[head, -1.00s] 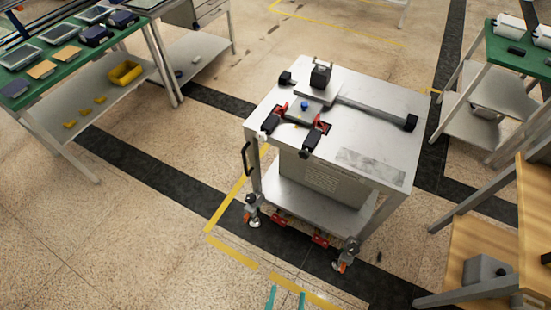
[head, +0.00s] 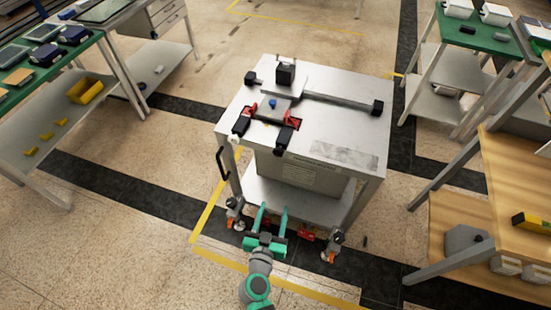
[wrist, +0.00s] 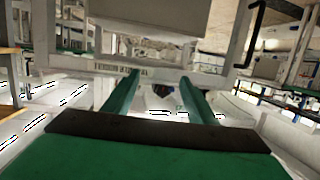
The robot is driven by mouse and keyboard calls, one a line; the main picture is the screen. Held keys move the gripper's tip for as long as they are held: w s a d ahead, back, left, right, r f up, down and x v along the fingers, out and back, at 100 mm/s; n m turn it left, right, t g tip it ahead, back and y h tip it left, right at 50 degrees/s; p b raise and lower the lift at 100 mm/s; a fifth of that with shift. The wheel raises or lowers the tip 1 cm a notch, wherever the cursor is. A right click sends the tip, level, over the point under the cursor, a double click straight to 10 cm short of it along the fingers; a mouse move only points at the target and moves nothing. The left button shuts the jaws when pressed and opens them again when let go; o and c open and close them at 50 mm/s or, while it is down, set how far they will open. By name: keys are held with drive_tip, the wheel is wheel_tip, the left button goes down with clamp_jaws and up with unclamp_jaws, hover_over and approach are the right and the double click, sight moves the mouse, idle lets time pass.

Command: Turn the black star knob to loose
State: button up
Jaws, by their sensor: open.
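I cannot pick out the black star knob for certain. Small black parts sit on the top of the grey metal cart (head: 335,130): a black piece (head: 251,78) at its back left, a black block (head: 285,73) on a raised plate, and a black end piece (head: 378,107) on a long bar. Two black-ended red clamps (head: 241,125) (head: 284,138) and a blue knob (head: 273,104) are nearer the front left. My gripper (head: 273,208) is open and empty, in front of the cart and below its top. Its green fingers (wrist: 160,78) also show apart in the wrist view.
The cart has a lower shelf (head: 300,203), orange-marked casters and a black side handle (head: 222,163). A wooden-topped bench (head: 515,165) stands close on the right. Green-topped tables (head: 85,20) (head: 460,45) stand farther left and right. Floor left of the cart is clear.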

sight(278, 154)
drive_tip(key=w+a+r+m+t+h, duration=0.2)
drive_tip(key=w+a+r+m+h, duration=0.1)
drive_tip(key=w+r, duration=0.35)
drive_tip(key=x, duration=1.1)
drive_tip(key=shift+w+f, duration=0.25)
drive_tip(key=shift+w, duration=0.05)
drive_tip(key=shift+c, duration=0.7)
drive_tip(key=c, duration=0.9)
